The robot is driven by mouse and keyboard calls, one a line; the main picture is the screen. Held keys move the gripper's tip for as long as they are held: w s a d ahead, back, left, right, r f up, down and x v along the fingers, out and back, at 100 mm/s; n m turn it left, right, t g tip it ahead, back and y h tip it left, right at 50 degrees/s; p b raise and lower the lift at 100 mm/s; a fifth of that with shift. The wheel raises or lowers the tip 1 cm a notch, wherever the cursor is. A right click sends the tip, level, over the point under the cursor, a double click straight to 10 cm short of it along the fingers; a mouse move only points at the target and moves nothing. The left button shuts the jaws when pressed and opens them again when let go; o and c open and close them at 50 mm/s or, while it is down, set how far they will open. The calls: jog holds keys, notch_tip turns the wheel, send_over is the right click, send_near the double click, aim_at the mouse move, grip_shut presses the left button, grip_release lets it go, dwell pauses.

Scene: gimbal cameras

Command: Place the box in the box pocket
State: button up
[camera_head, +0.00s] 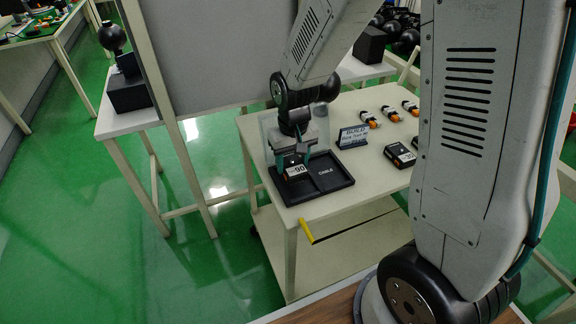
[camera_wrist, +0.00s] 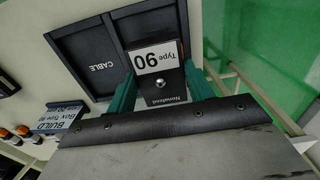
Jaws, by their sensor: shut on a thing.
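A black box with a white "Type 90" label (camera_head: 296,170) is held in my gripper (camera_head: 291,158) over the left part of the black tray (camera_head: 322,194). In the wrist view the box (camera_wrist: 157,57) is between my two green fingers (camera_wrist: 160,88), which are shut on its sides. The tray (camera_wrist: 82,32) has a compartment marked "CABLE" and, beside it, the compartment under the box. The box covers much of that compartment, so I cannot tell whether it touches the floor of the pocket.
A "BUILD" sign (camera_head: 352,136) stands behind the tray. Another black box (camera_head: 400,154) lies to its right, with several orange-and-white parts (camera_head: 390,113) farther back. A grey panel (camera_head: 210,50) rises behind the cart at left. The cart top (camera_head: 290,215) is bare in front of the tray.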

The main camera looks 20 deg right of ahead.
aim_at(296, 164)
jog(key=f, duration=0.2)
jog(key=d+f, duration=0.1)
jog(key=shift+s+d, duration=0.1)
jog(key=shift+s, duration=0.15)
jog(key=shift+a+f, duration=0.2)
jog(key=shift+a, duration=0.1)
jog(key=shift+f, duration=0.1)
jog(key=o, duration=1.1)
jog(key=shift+o, duration=0.2)
notch_tip(296, 164, up, 12)
jog(key=shift+r, duration=0.2)
jog(key=s+d+r, duration=0.1)
jog(key=s+r, duration=0.3)
jog(key=s, duration=0.3)
jog(key=s+d+r, duration=0.1)
jog(key=s+r, duration=0.3)
jog(key=s, duration=0.3)
jog(key=s+d+r+t, duration=0.1)
jog(key=s+r, duration=0.3)
jog(key=s, duration=0.4)
jog(key=shift+r, duration=0.3)
jog(key=shift+d, duration=0.1)
